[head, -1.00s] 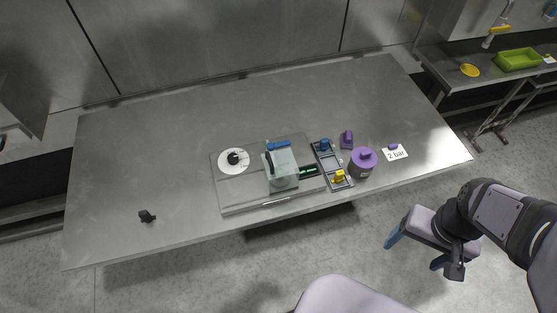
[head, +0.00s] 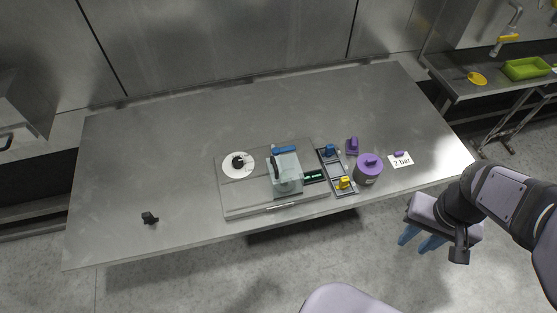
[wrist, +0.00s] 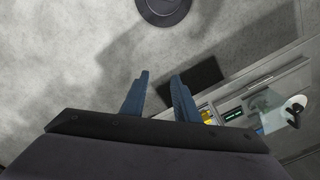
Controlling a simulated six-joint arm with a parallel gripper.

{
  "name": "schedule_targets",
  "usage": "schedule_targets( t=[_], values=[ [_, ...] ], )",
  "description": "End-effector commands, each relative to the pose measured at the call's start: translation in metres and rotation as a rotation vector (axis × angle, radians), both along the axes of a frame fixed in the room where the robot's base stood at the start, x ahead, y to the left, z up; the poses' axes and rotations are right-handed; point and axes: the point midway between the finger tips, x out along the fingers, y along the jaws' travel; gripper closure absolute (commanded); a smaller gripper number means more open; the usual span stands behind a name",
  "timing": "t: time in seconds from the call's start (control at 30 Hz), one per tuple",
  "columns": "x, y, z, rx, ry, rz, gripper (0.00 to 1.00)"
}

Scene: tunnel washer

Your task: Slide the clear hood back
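The clear hood (head: 288,178) is a pale see-through box on the grey washer panel (head: 240,203), with a dark handle (head: 274,165) at its left side and a blue part (head: 284,149) at its back edge. A green-black piece (head: 313,175) lies just right of it. In the wrist view the hood (wrist: 268,103) shows small at the right. My gripper (head: 421,242) is off the table's front right edge, well apart from the hood. In the wrist view its two blue fingers (wrist: 159,90) stand apart with nothing between them.
A white dial with a black knob (head: 238,162) sits left of the hood. Right are a dark tray (head: 328,165) with blue and yellow pieces, a purple-lidded pot (head: 367,170), a purple block (head: 352,146) and a "2 bar" card (head: 402,161). A black piece (head: 149,218) lies front left. The table's back is clear.

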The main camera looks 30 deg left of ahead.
Motion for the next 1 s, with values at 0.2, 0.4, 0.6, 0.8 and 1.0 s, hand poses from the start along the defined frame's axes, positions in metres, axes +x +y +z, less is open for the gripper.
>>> schedule_targets(
  t=[0.2,0.4,0.6,0.8,1.0],
  values=[
    [0.061,0.069,0.01,0.034,0.005,0.152,0.72],
    [0.097,0.159,0.021,0.074,0.02,0.315,0.72],
    [0.102,0.256,0.029,0.118,0.042,0.485,0.72],
    [0.084,0.33,0.035,0.15,0.064,0.625,0.72],
    [0.069,0.365,0.038,0.166,0.075,0.697,0.72]
  ],
)
